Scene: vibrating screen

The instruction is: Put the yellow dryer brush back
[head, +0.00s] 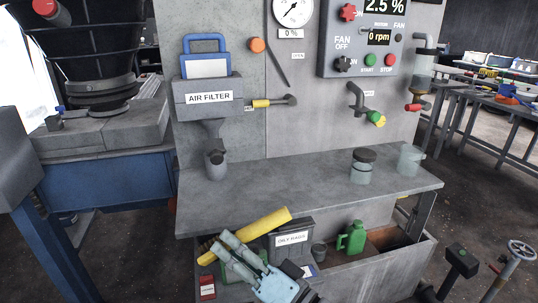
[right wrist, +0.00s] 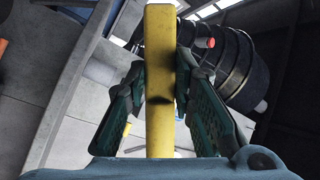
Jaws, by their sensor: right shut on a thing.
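The yellow dryer brush (head: 262,227) is a long yellow bar, tilted up to the right in the head view. The brush appears to be over the left part of the low grey trough (head: 360,285) below the bench. In the right wrist view the yellow bar (right wrist: 160,45) stands between the two dark teal fingers (right wrist: 160,85). My left gripper is not in view.
The trough holds an oily rags box (head: 291,240), a grey cup (head: 318,252) and a green can (head: 352,237). The bench top (head: 290,180) above is mostly clear, with jars (head: 363,168) at right. A yellow-handled tool (head: 262,103) is on the wall panel.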

